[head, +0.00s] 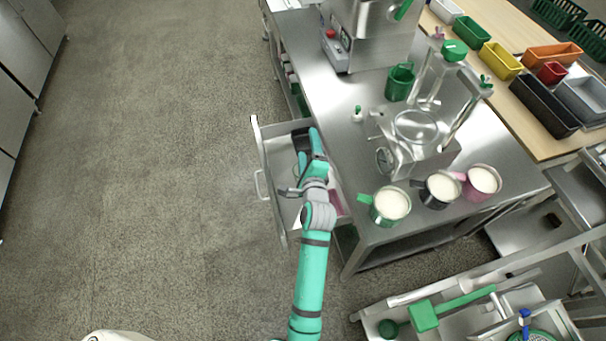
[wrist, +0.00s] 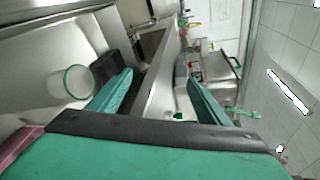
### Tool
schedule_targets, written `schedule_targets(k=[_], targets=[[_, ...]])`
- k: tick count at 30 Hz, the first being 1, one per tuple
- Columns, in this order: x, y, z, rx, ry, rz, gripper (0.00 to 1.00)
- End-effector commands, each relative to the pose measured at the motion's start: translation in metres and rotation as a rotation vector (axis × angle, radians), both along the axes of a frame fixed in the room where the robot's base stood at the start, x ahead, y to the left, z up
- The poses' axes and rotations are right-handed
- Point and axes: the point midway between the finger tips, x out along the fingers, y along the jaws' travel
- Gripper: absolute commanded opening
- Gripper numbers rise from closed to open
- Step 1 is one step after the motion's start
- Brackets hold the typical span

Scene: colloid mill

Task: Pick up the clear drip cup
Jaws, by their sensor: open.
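The clear drip cup (wrist: 72,82) has a green rim and sits in an open metal drawer, at the left of the wrist view. In the head view it is mostly hidden by my gripper and arm. My gripper (head: 312,148) is over the drawer, and its teal fingers are open in the wrist view (wrist: 160,77). The cup lies outside the fingers, left of the left one. A drawer wall (wrist: 158,90) shows between the fingers, and nothing is held.
The drawer (head: 264,160) also holds a black container (wrist: 108,64) and a pink item (wrist: 20,142). On the steel counter (head: 345,110) stand several filled jugs, such as a green one (head: 391,204), beside the mill (head: 416,128). The floor at left is clear.

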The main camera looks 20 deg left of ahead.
Motion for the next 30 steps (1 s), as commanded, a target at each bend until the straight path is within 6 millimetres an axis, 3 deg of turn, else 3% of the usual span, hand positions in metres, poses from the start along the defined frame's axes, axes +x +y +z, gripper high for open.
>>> schedule_targets(k=[5,12,18,30], targets=[[-0.008,-0.010,-0.039,0.299,0.223,-0.032,0.70],[-0.051,-0.023,-0.102,0.730,0.553,-0.116,0.70],[-0.075,-0.029,-0.127,0.941,0.702,-0.173,0.70],[-0.041,-0.005,-0.147,0.967,0.719,-0.180,0.70]])
